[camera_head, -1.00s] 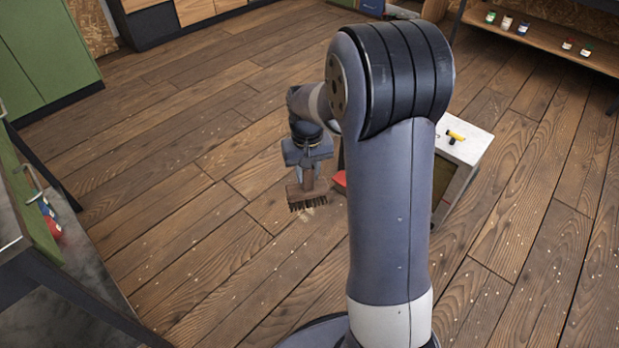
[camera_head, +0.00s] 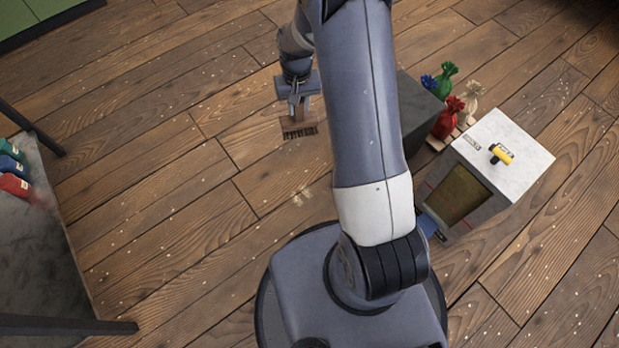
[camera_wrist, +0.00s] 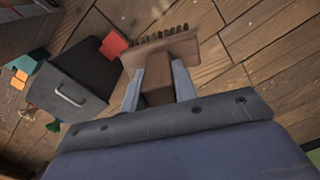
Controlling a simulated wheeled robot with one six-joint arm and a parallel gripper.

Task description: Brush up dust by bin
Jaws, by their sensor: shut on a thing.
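My gripper (camera_head: 299,104) is shut on the brown handle of a brush (camera_head: 299,131), which also shows in the wrist view (camera_wrist: 165,46). The brush's dark bristles point away from the gripper, over the floor. A pale patch of dust (camera_head: 302,197) lies on the wooden floor, nearer my base than the brush and apart from it. The dark grey bin (camera_head: 418,110) stands right of the brush, partly hidden by my arm; the wrist view shows a grey box with a handle (camera_wrist: 78,88). Whether the bristles touch the floor is not clear.
A flat red thing (camera_wrist: 113,44) lies beside the box. A worktop (camera_head: 40,240) is at left. Floor left of the brush is clear, with scattered specks.

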